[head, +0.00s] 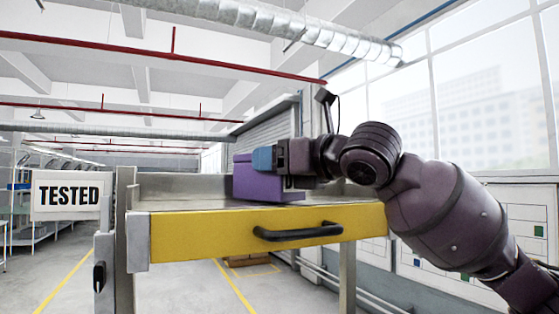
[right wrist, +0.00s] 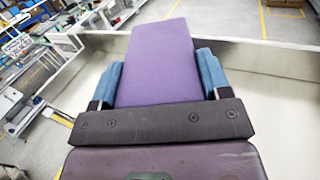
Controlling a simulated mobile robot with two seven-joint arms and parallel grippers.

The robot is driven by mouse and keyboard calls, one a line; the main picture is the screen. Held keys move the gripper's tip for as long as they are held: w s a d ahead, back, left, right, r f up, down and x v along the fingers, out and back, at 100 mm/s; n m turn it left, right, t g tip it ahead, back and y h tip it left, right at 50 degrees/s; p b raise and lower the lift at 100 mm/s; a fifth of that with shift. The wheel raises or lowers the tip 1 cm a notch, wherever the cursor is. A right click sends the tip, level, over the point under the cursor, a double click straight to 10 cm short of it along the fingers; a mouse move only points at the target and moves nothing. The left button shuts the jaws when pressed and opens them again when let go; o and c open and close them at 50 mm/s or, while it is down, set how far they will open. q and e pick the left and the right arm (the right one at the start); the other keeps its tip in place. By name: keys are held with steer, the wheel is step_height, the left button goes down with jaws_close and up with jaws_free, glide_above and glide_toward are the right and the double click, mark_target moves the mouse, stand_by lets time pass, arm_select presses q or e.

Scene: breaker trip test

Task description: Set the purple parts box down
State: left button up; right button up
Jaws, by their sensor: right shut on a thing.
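The purple parts box (head: 258,187) is at the metal work table (head: 172,188) with the yellow front, behind its front edge. My right gripper (head: 265,159) is shut on the box near its upper part, coming in from the right. In the right wrist view the purple box (right wrist: 155,65) sits between the two blue fingertips (right wrist: 158,75), one on each side. The box looks upright and low over the table top; whether its bottom touches the surface cannot be told. My left gripper is not in view.
The table has a yellow drawer front with a black handle (head: 297,231) and raised metal sides. A white sign reading TESTED (head: 67,195) stands at the left. The table top left of the box looks clear. Windows and wall panels are at the right.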

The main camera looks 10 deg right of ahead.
steer(key=shift+f, duration=0.1)
steer(key=o, duration=1.1)
steer(key=shift+s+d, duration=0.35)
steer(key=shift+s, duration=0.15)
steer(key=b+v, duration=0.2)
steer(key=v, duration=0.7)
steer(key=shift+s+d, duration=0.25)
steer(key=shift+s, duration=0.05)
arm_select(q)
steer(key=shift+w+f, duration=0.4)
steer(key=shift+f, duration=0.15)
arm_select(e)
steer(key=shift+s+d, duration=0.2)
steer(key=shift+s, duration=0.3)
